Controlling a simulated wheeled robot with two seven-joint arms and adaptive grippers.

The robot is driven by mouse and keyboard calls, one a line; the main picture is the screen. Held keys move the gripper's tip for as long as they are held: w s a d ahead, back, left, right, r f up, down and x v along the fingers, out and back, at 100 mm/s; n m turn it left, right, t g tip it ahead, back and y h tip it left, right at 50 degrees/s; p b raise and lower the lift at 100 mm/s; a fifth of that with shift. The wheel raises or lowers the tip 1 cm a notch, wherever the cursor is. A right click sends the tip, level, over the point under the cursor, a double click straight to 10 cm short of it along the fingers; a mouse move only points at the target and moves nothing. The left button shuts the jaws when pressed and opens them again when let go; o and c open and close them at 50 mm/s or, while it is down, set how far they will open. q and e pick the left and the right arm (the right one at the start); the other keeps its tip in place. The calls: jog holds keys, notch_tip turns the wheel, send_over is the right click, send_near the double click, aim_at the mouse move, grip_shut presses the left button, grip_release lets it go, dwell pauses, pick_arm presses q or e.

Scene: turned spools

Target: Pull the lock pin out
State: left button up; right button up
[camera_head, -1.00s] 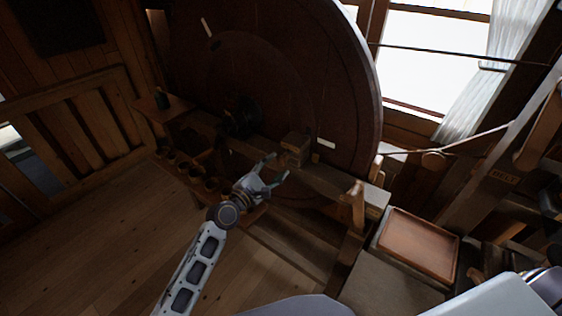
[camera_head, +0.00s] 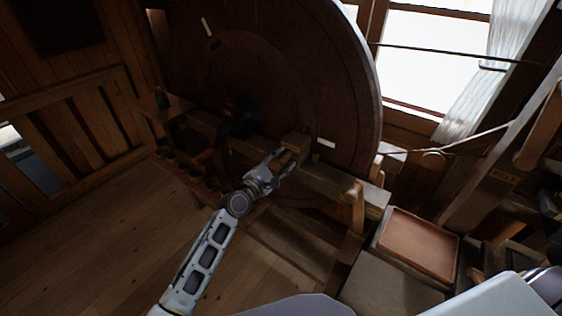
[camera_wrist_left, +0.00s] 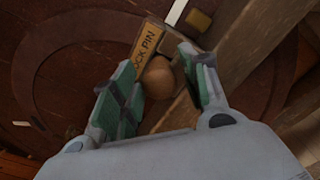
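The lock pin (camera_wrist_left: 159,77) shows in the left wrist view as a round wooden knob beside a yellow-brown label (camera_wrist_left: 146,46) reading "LOCK PIN". My left gripper (camera_head: 285,161) is open, its two green-padded fingers on either side of the knob in the wrist view. A gap shows on the right; whether the left finger touches the knob I cannot tell. In the head view the gripper is at the wooden block (camera_head: 296,141) on the beam in front of the large wheel, and the knob is too small or hidden to make out. My right gripper is not in view.
The large dark wheel (camera_head: 345,85) stands behind the beam (camera_head: 335,184). A shallow wooden tray (camera_head: 455,275) lies on the right. A small shelf with several cups (camera_head: 194,172) stands at the left. Open floor (camera_head: 130,225) lies at the lower left.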

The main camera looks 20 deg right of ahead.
aim_at(279, 163)
pick_arm(q)
grip_shut()
jog(key=shift+s+a, duration=0.1)
jog(key=shift+p+v, duration=0.5)
jog(key=shift+v, duration=1.05)
jog(key=shift+f, duration=0.15)
grip_release()
jog(key=shift+o, duration=1.4)
jog(key=shift+s+a, duration=0.1)
